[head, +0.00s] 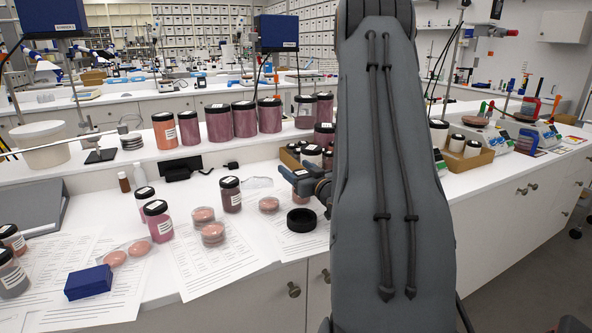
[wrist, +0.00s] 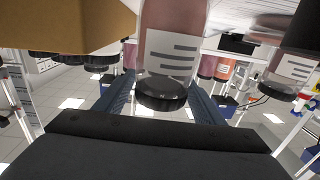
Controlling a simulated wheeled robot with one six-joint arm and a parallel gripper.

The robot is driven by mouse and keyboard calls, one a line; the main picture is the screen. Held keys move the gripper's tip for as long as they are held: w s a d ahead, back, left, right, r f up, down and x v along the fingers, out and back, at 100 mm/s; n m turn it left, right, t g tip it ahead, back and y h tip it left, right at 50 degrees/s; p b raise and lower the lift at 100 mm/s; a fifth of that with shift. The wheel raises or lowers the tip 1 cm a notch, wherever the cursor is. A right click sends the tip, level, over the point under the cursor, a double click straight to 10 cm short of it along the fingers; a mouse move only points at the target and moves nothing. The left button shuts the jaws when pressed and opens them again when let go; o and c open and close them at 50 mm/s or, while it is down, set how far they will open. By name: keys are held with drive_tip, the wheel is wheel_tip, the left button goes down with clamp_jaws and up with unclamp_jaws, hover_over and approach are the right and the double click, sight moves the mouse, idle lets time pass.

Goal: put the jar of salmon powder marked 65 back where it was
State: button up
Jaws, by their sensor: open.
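In the wrist view, which looks inverted, a jar of pale pink powder (wrist: 170,20) with a black lid and a white label with dark lines stands between the fingers of my gripper (wrist: 163,97). The fingers are open on either side of it; contact cannot be made out. No number is readable on it. In the head view my gripper (head: 302,175) is low over the bench, partly hidden by my arm, beside a cardboard box (head: 288,160) and small dark-lidded jars (head: 311,155). I cannot tell which of these is the jar between the fingers.
A row of large jars (head: 218,123), with an orange one (head: 164,131) at its left, stands on the raised shelf behind. The wrist view shows cardboard (wrist: 60,22) close by.

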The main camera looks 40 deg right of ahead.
drive_tip(key=s+a+b, duration=0.2)
drive_tip(key=s, duration=0.9)
drive_tip(key=shift+s, duration=0.2)
